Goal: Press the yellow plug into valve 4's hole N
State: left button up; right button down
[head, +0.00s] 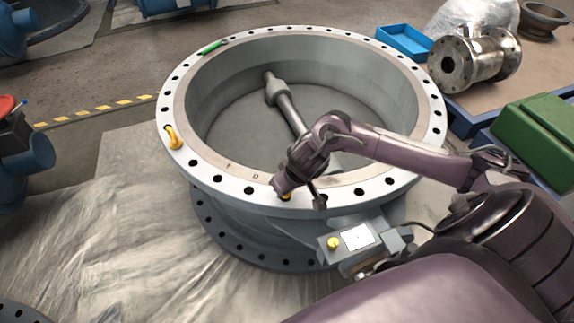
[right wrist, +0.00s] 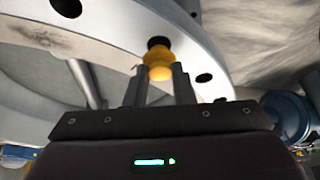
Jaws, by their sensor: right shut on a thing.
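The large grey valve (head: 215,205) lies with its ring flange facing up, many bolt holes around the rim. My right gripper (head: 284,190) is at the near edge of this flange, shut on the yellow plug (head: 286,197). In the right wrist view the plug (right wrist: 158,66) sits between the two fingertips (right wrist: 161,78). A dark hole (right wrist: 158,42) in the pale flange (right wrist: 195,45) shows right at the plug's end. I cannot tell whether the plug's tip is inside it. No letter for this hole is readable. My left gripper is not in view.
A yellow lifting eye (head: 174,137) stands on the flange at left, and a green item (head: 211,47) lies at the back left. A grey box with a yellow knob (head: 333,243) is at the near side. A blue tray (head: 404,41) and metal valve (head: 475,60) are behind right.

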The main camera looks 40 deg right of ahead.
jog(key=shift+f, duration=0.7)
dwell(0.6)
jog(key=shift+p, duration=0.4)
dwell(0.4)
jog(key=shift+f, duration=0.15)
dwell(0.4)
jog(key=shift+s+f, duration=0.1)
jog(key=shift+f, duration=0.3)
jog(key=c, duration=0.7)
grip_release()
jog(key=shift+o, duration=0.2)
notch_tip(320, 180, up, 6)
jog(key=p, duration=0.8)
